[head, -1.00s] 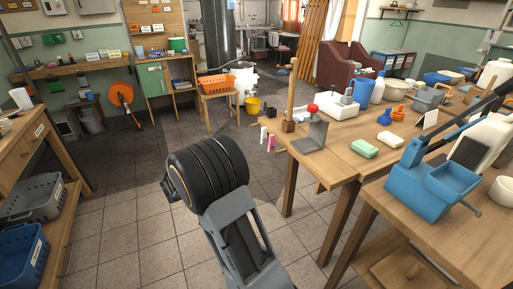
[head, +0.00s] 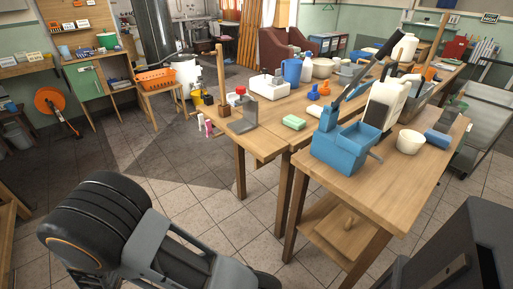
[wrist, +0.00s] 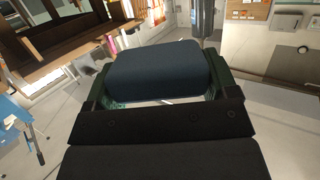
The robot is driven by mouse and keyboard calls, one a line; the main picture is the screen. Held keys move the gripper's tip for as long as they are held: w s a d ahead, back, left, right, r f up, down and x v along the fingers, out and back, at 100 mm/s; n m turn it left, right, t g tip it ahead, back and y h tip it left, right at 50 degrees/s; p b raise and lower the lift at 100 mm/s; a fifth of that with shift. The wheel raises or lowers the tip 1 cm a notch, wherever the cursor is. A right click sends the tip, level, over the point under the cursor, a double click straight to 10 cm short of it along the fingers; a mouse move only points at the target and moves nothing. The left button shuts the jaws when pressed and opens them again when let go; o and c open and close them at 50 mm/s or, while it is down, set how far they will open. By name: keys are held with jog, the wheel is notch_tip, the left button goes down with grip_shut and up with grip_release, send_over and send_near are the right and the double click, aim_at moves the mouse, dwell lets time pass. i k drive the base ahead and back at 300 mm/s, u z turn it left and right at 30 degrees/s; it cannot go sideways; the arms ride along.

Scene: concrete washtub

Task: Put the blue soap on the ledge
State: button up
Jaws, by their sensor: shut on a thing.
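My gripper (wrist: 158,84) shows in the wrist view, with a dark green finger on each side of a dark blue, rounded block, the blue soap (wrist: 155,66). It is shut on the soap and holds it above the floor. In the head view the jaws and the held soap do not show; only parts of my arm are at the lower left. I cannot tell for sure which surface is the ledge.
A wooden table (head: 272,139) carries a green bar (head: 294,122) and other items. A nearer wooden table (head: 405,172) holds a blue press-like device (head: 345,146), a white bowl (head: 410,141) and a blue roll (head: 438,138). Tiled floor (head: 200,190) lies open between.

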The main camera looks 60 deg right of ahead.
aim_at(265, 142)
jog(key=k, duration=0.7)
jog(key=z, duration=0.7)
jog(key=i, duration=0.75)
jog(key=u, duration=0.05)
